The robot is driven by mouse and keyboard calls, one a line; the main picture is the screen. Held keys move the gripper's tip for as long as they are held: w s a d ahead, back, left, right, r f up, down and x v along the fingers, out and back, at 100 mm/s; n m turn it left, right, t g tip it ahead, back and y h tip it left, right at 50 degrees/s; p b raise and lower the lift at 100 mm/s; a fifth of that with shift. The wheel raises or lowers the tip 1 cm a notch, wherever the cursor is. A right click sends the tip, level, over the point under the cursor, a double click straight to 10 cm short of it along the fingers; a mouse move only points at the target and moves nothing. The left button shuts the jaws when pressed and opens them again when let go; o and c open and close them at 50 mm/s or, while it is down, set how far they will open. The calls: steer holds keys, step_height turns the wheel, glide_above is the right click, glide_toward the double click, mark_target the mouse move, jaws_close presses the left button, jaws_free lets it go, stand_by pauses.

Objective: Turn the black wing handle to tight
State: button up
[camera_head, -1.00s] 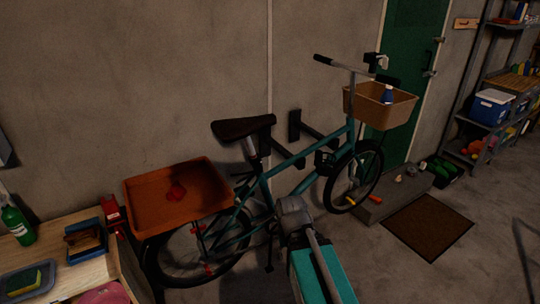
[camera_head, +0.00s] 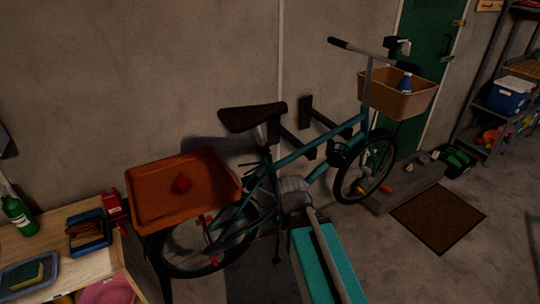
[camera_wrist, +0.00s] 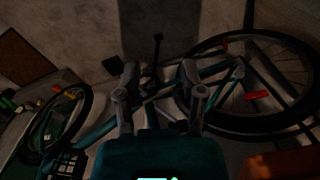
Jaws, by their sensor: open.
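I cannot make out the black wing handle for certain in either view. The teal bicycle (camera_head: 292,160) stands along the wall with its black saddle (camera_head: 252,117) to the left and its handlebar to the right. In the wrist view, my gripper (camera_wrist: 159,78) is open, its two grey fingers apart in front of the bicycle's frame. Dark crank or stand parts (camera_wrist: 157,48) show between and beyond the fingers; contact cannot be judged. In the head view, my arm overlaps the lower middle of the bicycle and the fingertips are hidden.
A workbench (camera_head: 85,263) fills the lower left. Black wall brackets (camera_head: 328,128) are behind the frame. A tan basket (camera_head: 423,98) is on the front.

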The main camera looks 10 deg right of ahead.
steer(key=n+t+y+p, duration=0.3)
steer(key=n+t+y, duration=0.15)
steer(key=t, duration=0.85)
glide_toward(271, 155)
steer(key=s+r, duration=0.1)
steer(key=s, duration=0.1)
steer(key=shift+s+h, duration=0.25)
steer(key=shift+h, duration=0.1)
steer(key=shift+b, duration=0.3)
steer(key=b+x, duration=0.5)
steer(key=x, duration=0.8)
steer(key=shift+w+f, duration=0.15)
steer(key=shift+w, duration=0.25)
